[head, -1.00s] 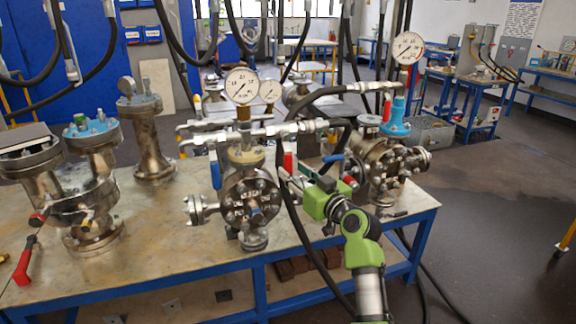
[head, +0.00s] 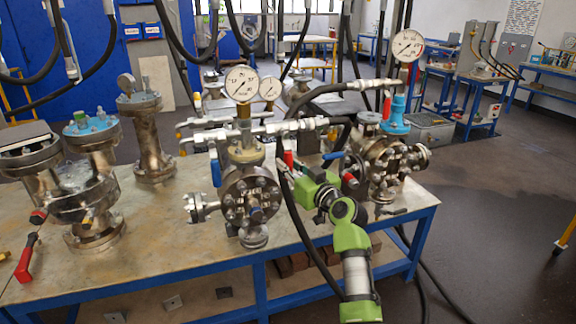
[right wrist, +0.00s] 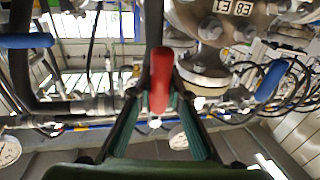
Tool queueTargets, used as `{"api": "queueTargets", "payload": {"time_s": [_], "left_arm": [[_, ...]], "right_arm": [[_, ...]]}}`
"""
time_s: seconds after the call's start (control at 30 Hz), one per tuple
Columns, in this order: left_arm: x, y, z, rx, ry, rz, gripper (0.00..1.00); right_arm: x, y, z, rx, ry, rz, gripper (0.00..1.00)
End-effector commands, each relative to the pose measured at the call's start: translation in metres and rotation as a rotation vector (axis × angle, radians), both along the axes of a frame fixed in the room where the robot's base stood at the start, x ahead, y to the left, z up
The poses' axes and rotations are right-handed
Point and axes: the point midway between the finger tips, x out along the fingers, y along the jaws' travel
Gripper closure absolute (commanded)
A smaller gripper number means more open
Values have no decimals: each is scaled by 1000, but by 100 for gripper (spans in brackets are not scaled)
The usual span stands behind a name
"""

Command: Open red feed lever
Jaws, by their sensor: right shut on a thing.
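The red feed lever (head: 289,158) hangs from the pipework just right of the middle flanged vessel (head: 250,198). My right gripper (head: 293,173) reaches it from the lower right and is shut on it. In the right wrist view the red lever (right wrist: 161,78) stands upright between the two dark green fingers (right wrist: 160,108) of this gripper. In the head view the fingers are small and partly lost against the dark hose. My left gripper is in neither view now.
A blue lever (head: 215,170) is left of the middle vessel, and another blue lever (head: 333,156) is right of the red one. A second vessel (head: 385,165) stands close right of my gripper. Black hoses hang around it.

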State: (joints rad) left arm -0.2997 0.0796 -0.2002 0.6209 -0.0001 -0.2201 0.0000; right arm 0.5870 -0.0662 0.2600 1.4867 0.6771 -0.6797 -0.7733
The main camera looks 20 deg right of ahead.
Motion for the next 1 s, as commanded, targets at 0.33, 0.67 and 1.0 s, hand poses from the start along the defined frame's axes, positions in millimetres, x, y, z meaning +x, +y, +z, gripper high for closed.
{"api": "queueTargets", "payload": {"time_s": [0.33, 0.67, 1.0], "left_arm": [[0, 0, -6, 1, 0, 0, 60], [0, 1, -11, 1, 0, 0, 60], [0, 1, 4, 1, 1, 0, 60]], "right_arm": [[0, -9, -1, -102, -3, -1, 100], [1, -31, 5, -375, -12, -1, 100], [2, -54, 22, -698, -22, -1, 100]]}}
